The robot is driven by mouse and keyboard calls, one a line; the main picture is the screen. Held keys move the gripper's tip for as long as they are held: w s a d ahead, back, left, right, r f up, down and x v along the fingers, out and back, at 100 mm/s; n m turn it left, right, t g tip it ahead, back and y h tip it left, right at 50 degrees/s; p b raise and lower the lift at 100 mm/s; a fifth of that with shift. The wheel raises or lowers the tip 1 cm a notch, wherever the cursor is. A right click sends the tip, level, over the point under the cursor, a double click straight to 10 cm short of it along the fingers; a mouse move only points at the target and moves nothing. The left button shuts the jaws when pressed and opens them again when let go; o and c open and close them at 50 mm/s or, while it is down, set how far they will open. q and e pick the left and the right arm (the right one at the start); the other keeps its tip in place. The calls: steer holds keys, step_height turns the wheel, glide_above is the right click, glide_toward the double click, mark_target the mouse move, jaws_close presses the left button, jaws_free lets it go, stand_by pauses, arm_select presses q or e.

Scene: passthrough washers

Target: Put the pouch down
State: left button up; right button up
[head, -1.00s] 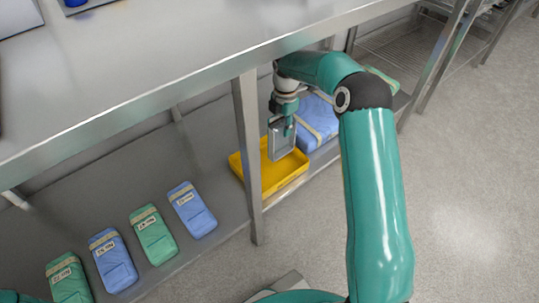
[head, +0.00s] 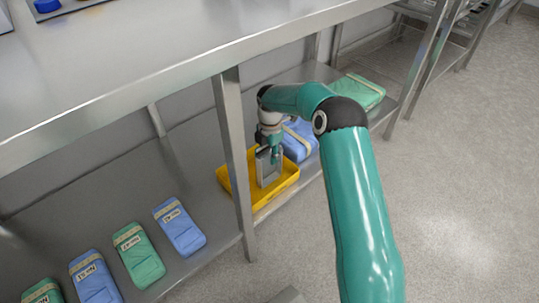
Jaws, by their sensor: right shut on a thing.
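My right gripper (head: 273,153) points down and is shut on a grey, flat, upright pouch (head: 267,168). The pouch is over or inside the yellow tray (head: 285,187) on the lower shelf. Its lower edge shows against the tray's floor; I cannot tell whether it touches. My left gripper is not in view.
A blue wrapped pack (head: 301,140) lies just behind the tray, and a green one (head: 360,92) farther back. Several labelled packs, such as a blue one (head: 180,227), lie at left. A steel leg (head: 237,165) stands beside the tray, under the upper counter (head: 150,60).

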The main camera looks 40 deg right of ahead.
steer(key=o, duration=0.9)
steer(key=shift+c, duration=0.2)
step_height(320, 180, up, 8)
steer(key=p, duration=0.3)
steer(key=shift+f, duration=0.15)
